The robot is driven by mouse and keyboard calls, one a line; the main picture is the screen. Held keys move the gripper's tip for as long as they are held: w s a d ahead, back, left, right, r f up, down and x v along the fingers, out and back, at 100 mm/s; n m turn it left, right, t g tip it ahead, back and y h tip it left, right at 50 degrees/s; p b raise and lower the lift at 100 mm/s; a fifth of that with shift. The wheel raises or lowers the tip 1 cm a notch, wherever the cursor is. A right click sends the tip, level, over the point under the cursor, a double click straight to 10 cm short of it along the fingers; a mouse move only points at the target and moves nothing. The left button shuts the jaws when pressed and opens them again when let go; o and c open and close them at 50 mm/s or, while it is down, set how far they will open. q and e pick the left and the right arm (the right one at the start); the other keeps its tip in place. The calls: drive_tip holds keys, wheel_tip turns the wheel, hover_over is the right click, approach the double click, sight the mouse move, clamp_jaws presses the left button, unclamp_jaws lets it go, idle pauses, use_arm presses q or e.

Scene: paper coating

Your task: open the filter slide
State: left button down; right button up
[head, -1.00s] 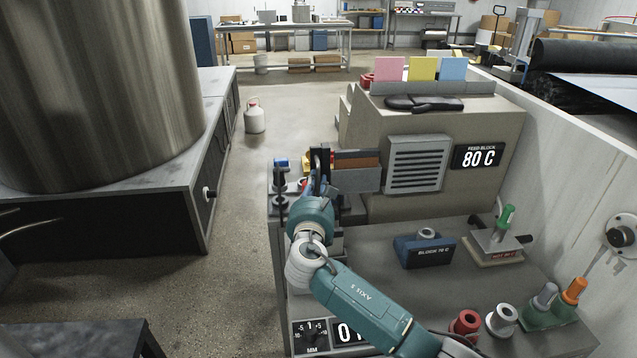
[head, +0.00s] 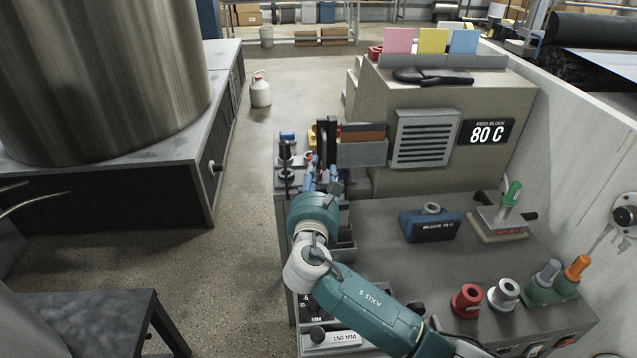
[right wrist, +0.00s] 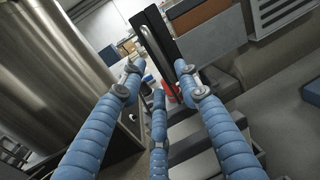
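The filter slide appears to be the upright black plate (head: 326,140) beside the grey block at the machine's left end. In the right wrist view it is a long black plate (right wrist: 172,52) with a metal bar handle (right wrist: 157,38) on its face. My right gripper (head: 322,178) is just in front of and below the plate. In the right wrist view its blue fingers (right wrist: 160,86) are spread apart with nothing between them. The fingertips are near the plate's lower part; I cannot tell whether any touches it. My left gripper is out of view.
A grey-and-brown block (head: 362,150) adjoins the plate on its right. A blue block (head: 430,225), a green-handled tool (head: 510,205) and red and grey knobs (head: 467,300) stand on the bench. A large steel tank (head: 100,80) is at left. Floor lies between.

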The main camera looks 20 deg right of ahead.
drive_tip(key=shift+v, duration=2.35)
drive_tip(key=shift+w, duration=0.1)
